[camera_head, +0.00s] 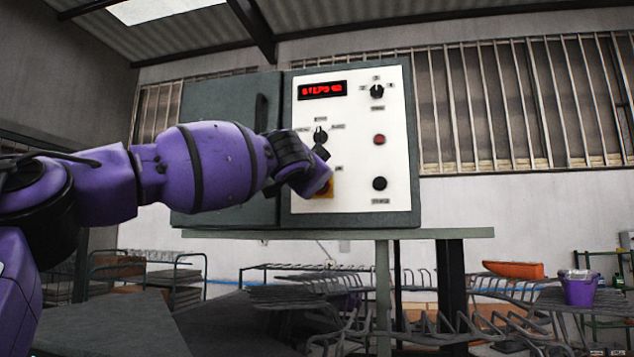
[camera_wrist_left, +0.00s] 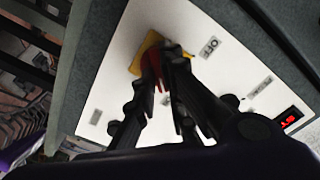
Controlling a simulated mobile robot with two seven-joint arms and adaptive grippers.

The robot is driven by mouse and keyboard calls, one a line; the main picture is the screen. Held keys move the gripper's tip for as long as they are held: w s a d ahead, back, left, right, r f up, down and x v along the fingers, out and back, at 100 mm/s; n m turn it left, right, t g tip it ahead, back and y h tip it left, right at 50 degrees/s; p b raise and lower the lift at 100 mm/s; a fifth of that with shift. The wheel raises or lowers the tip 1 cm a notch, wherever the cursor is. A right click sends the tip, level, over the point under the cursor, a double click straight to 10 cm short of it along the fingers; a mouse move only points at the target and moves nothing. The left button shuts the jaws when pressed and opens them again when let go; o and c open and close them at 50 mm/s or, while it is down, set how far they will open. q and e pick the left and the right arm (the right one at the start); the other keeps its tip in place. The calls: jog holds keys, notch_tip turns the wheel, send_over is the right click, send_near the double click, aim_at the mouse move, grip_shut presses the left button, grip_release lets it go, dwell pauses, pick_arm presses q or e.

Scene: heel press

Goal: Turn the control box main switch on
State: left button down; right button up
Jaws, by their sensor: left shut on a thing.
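The control box (camera_head: 350,206) stands on a table, with a white front panel facing me. The main switch is a red knob (camera_wrist_left: 153,66) on a yellow plate (camera_wrist_left: 143,48) at the panel's lower left. In the head view my gripper hides most of it; only a piece of the yellow plate (camera_head: 327,190) shows. My left gripper (camera_wrist_left: 166,56) reaches the switch from the left and is shut on the red knob, one finger on each side. An OFF label (camera_wrist_left: 209,47) is beside the plate in the wrist view. My right gripper is in neither view.
Above the switch is a black selector knob (camera_head: 320,136). A red display (camera_head: 322,90) is lit at the top. A second selector (camera_head: 377,91), a red button (camera_head: 379,140) and a black button (camera_head: 380,184) line the right side. The grey table (camera_head: 450,233) carries the box.

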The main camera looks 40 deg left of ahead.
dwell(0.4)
pick_arm(q)
jog(key=c, duration=1.8)
grip_release()
jog(key=shift+s, duration=0.1)
jog(key=v, duration=1.2)
